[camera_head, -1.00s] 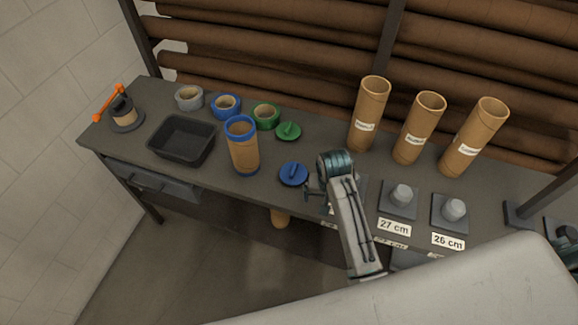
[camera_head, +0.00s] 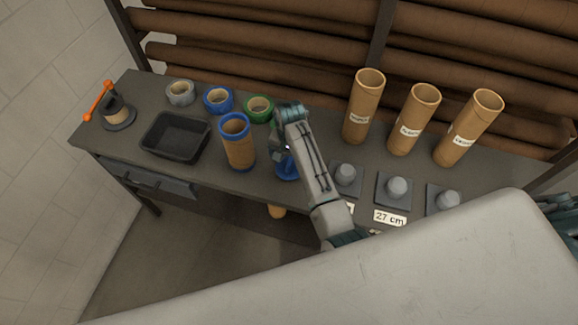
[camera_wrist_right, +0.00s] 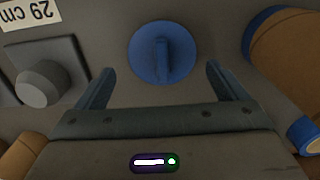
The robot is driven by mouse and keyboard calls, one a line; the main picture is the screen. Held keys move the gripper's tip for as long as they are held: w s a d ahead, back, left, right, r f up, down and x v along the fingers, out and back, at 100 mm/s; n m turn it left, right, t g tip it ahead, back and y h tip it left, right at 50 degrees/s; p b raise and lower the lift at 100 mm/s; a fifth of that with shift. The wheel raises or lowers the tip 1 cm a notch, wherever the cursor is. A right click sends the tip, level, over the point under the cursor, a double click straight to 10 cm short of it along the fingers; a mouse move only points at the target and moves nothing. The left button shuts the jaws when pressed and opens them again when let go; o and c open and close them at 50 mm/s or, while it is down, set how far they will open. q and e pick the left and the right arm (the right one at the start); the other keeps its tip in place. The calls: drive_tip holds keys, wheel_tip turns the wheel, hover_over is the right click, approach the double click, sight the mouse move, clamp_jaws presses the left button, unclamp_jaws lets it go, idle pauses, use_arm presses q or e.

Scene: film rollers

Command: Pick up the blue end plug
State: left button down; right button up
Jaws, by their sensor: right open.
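The blue end plug (camera_head: 284,172) is a round disc with a raised grip bar, flat on the grey bench just right of the blue-banded tube. My right arm partly covers it in the head view. In the right wrist view the whole blue end plug (camera_wrist_right: 162,52) shows, its bar standing between and just beyond the fingertips. My right gripper (camera_wrist_right: 159,70) is open and empty, with one finger to each side of the plug and not visibly touching it. In the head view its fingers are mostly hidden by the wrist. My left gripper is not in view.
The blue-banded tube (camera_head: 238,148) stands close left of the plug; it also shows in the wrist view (camera_wrist_right: 290,55). Grey pegs on square bases (camera_head: 347,174) stand to the right. A black tray (camera_head: 176,138), tape rolls (camera_head: 218,99) and cardboard tubes (camera_head: 364,106) stand farther off.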

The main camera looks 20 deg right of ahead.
sight(289, 164)
wheel_tip(289, 164, down, 3)
drive_tip(key=shift+w+a+p, duration=0.1)
drive_tip(key=shift+p, duration=0.7)
drive_tip(key=shift+f, duration=0.8)
drive_tip(key=c, duration=0.7)
drive_tip(key=shift+w, duration=0.1)
